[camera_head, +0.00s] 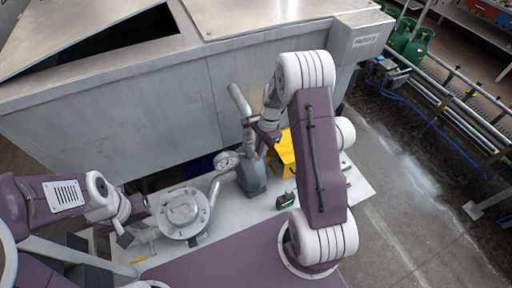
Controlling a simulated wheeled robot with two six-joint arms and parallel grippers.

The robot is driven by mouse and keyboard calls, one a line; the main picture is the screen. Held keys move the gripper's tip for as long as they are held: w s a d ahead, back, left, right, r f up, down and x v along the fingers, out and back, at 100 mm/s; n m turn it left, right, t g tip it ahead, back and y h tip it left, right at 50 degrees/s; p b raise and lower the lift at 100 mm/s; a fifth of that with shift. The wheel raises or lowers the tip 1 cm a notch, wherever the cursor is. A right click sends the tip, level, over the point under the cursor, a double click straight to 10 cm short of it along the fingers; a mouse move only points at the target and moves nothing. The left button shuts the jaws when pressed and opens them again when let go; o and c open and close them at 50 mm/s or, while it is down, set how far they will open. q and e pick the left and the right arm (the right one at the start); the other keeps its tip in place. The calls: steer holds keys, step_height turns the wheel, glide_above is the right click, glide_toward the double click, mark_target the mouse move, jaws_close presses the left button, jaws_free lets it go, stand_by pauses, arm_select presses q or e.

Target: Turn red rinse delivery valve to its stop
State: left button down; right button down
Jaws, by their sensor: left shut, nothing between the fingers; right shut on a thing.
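My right gripper (264,138) reaches down to the grey pipework in the middle of the view. It is shut on a part at the upper pipe beside the grey pump-like body (252,178). This part appears to be the valve's handle, but the fingers and wrist hide it, and I cannot make out its red colour or how far it is turned. A bent grey pipe (240,103) rises just left of the gripper. My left gripper (128,232) is shut and empty, left of the round flanged lid (183,213) and apart from the valve.
A round gauge (227,160) sits on the pipework. A yellow box (284,152) stands behind my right arm. A large metal tank (150,110) closes off the back. Green cylinders (413,45) and rails are at the far right. The floor (400,190) at right is clear.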

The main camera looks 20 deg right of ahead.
arm_select(q)
steer(key=shift+a+r, duration=0.3)
arm_select(e)
steer(key=shift+s+a+h, duration=0.1)
steer(key=shift+a+h, duration=0.1)
steer(key=shift+h, duration=0.1)
steer(key=shift+f, duration=0.15)
steer(key=c, duration=1.4)
jaws_free()
steer(key=shift+c, duration=0.2)
arm_select(q)
steer(key=shift+w+a, duration=0.1)
arm_select(e)
steer(key=shift+o, duration=0.3)
steer(key=shift+a, duration=0.1)
arm_select(q)
steer(key=shift+f, duration=0.1)
